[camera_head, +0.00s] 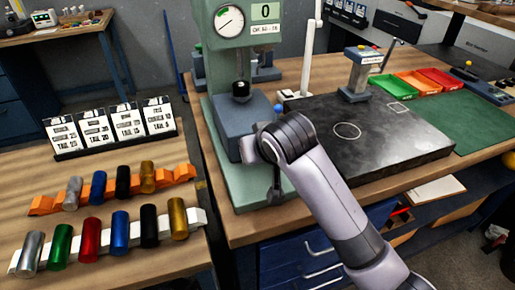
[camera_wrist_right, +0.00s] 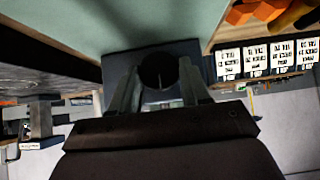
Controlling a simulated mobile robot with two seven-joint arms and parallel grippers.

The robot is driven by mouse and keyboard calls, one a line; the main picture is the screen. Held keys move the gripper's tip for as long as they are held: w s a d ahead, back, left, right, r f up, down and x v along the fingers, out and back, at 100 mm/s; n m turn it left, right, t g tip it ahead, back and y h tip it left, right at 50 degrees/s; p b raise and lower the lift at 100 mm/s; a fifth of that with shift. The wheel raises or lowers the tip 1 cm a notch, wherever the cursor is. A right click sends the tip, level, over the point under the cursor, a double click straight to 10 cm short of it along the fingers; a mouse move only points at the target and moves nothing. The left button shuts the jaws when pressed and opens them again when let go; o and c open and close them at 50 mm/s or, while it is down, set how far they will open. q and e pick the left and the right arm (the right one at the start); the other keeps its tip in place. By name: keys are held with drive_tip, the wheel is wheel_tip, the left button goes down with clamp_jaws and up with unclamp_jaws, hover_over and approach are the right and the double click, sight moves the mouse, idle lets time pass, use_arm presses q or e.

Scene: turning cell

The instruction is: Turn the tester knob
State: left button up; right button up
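The tester is a pale green press (camera_head: 217,90) with a round dial, a display reading 0 and a blue-grey block (camera_head: 232,128) low in its frame. A dark round knob (camera_wrist_right: 157,72) stands out from a block face in the right wrist view. My right gripper (camera_wrist_right: 159,66) has one finger on each side of this knob; I cannot tell whether they touch it. In the head view my right arm reaches the tester's front and hides the gripper and the knob. My left gripper is in neither view.
Metal and coloured cylinders lie on an orange rack (camera_head: 40,206) and a white rack (camera_head: 196,217) at left, before several cards (camera_head: 113,125). A dark plate (camera_head: 400,140) lies right of the tester. Green, orange and red trays (camera_head: 437,79) stand behind it.

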drive_tip(key=shift+c, duration=1)
drive_tip(key=m+y, duration=0.1)
drive_tip(key=y, duration=0.1)
drive_tip(key=m+g+y, duration=0.1)
drive_tip(key=shift+w+d+y, duration=0.1)
drive_tip(key=shift+d+y, duration=0.25)
drive_tip(key=shift+y, duration=0.05)
drive_tip(key=y, duration=0.1)
drive_tip(key=m+y, duration=0.2)
drive_tip(key=shift+w+d+f, duration=0.1)
drive_tip(key=shift+d+f, duration=0.15)
drive_tip(key=shift+d+f+m+y, duration=0.15)
drive_tip(key=shift+m+y, duration=0.55)
drive_tip(key=shift+y, duration=0.5)
drive_tip(key=shift+f+m+y+b, duration=0.15)
drive_tip(key=shift+m+y+b, duration=0.7)
drive_tip(key=shift+y, duration=0.15)
